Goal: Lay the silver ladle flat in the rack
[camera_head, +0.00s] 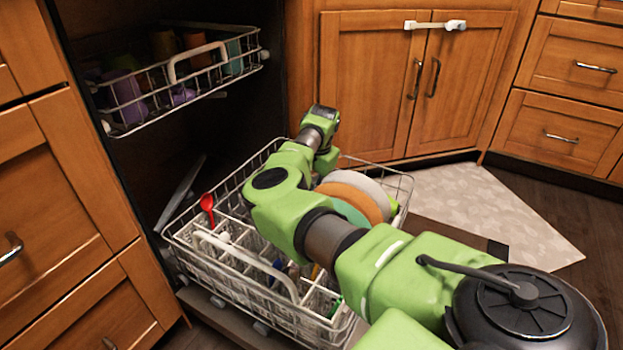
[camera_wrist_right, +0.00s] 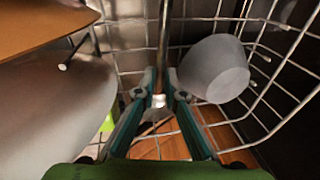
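My right gripper (camera_wrist_right: 160,78) is down in the lower dishwasher rack (camera_head: 249,270); the arm hides it in the head view. In the wrist view its teal fingers are nearly together, with a thin grey metal rod between the tips. The rod looks like the handle of the silver ladle (camera_wrist_right: 164,35) and runs upward in the picture, away from the fingers. The ladle's bowl cannot be made out, and I cannot tell whether the ladle rests on the rack. My left gripper is not in view.
A grey bowl or cup (camera_wrist_right: 215,70) is close right of the fingers. Large plates (camera_wrist_right: 45,105) are close on the left; plates also show in the head view (camera_head: 352,183). A red spoon (camera_head: 207,206) stands in the cutlery basket. The upper rack (camera_head: 198,64) holds cups.

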